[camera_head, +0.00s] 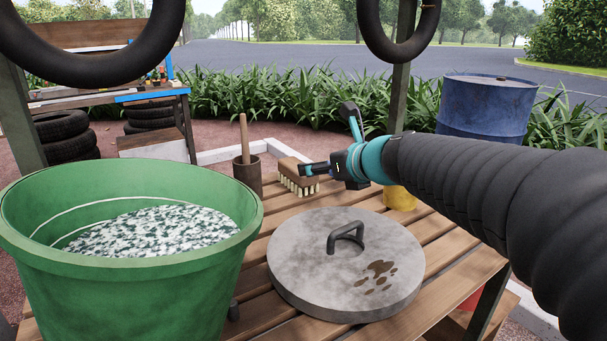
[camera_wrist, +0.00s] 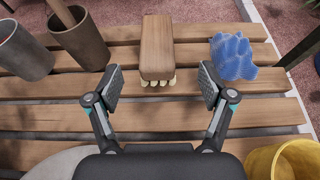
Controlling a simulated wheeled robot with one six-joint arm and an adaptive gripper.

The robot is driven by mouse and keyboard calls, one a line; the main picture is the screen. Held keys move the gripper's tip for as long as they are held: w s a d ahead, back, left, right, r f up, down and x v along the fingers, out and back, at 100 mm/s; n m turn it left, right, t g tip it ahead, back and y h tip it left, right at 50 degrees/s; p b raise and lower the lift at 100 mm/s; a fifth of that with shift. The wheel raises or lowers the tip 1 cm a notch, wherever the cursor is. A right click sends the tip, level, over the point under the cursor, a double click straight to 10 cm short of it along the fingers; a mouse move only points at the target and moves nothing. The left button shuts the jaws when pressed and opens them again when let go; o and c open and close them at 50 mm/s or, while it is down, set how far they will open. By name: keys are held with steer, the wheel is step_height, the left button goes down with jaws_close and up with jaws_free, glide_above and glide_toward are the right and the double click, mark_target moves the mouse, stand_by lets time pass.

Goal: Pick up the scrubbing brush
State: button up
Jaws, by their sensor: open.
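The scrubbing brush (camera_head: 297,175) has a wooden block back and pale bristles pointing down. It stands on the slatted wooden table behind the round grey lid. In the wrist view the brush (camera_wrist: 157,47) lies ahead of the fingertips, roughly midway between their lines. My gripper (camera_wrist: 158,84) is open and empty, with the near end of the brush close to the gap between its pads. In the head view my gripper (camera_head: 316,170) reaches in from the right beside the brush and partly covers its right end.
A brown cup (camera_head: 247,177) with a wooden handle stands left of the brush. A blue spiky object (camera_wrist: 232,57) lies to its right. A yellow container (camera_head: 400,198) is near my wrist. The grey lid (camera_head: 300,262) and green tub (camera_head: 110,262) fill the front.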

mark_target(297, 164)
steer(key=x, duration=1)
steer(key=shift+s+a+r+b, duration=0.1)
steer(key=shift+a+r+b, duration=0.1)
steer(key=shift+a+b, duration=0.1)
steer(key=c, duration=1.3)
